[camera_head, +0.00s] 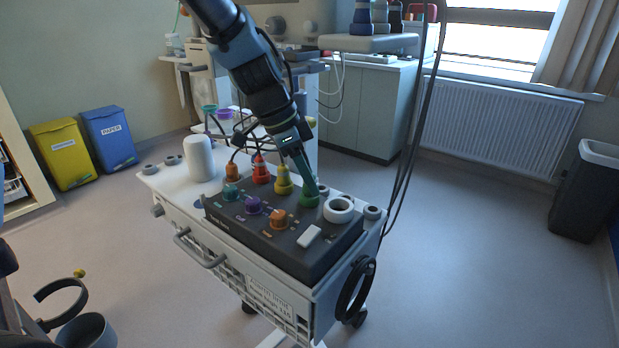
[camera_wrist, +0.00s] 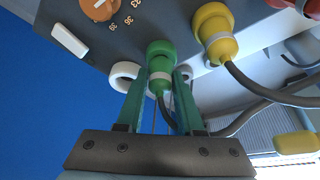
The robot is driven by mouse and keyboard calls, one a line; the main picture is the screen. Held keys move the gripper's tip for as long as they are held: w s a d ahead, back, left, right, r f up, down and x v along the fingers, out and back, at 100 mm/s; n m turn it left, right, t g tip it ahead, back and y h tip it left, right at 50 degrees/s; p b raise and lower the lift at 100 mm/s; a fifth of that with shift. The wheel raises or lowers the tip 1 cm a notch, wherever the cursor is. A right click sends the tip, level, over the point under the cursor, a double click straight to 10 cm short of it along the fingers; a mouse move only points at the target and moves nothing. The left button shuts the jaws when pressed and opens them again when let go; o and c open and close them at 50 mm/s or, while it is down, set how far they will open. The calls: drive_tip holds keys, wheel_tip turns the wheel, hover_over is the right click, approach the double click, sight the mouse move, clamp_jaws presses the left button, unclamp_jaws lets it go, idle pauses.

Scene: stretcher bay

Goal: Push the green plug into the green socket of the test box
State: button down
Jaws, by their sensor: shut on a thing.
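The dark test box (camera_head: 290,262) sits on a white cart, with coloured sockets and plugs on its top. The green plug (camera_wrist: 160,85) is between the fingers of my gripper (camera_wrist: 160,88) in the wrist view, and its cable trails back between them. My gripper (camera_head: 308,186) is shut on it at the back right of the box in the head view. The green socket (camera_head: 309,201) shows below the fingertips, and a green ring (camera_wrist: 161,49) lies at the plug's front end in the wrist view. How deep the plug sits in the socket cannot be told.
A yellow plug (camera_head: 283,181), a red plug (camera_head: 261,170) and an orange plug (camera_head: 232,171) stand left of my gripper. A white ring (camera_head: 339,209) is close on its right. A white cylinder (camera_head: 199,158) stands at the cart's left end. Dark cables hang at right.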

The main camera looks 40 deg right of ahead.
drive_tip(key=shift+f, duration=0.25)
drive_tip(key=shift+c, duration=2.3)
unclamp_jaws()
drive_tip(key=shift+r, duration=0.1)
drive_tip(key=b+v, duration=0.1)
drive_tip(key=v, duration=0.9)
drive_tip(key=shift+r+b, duration=0.4)
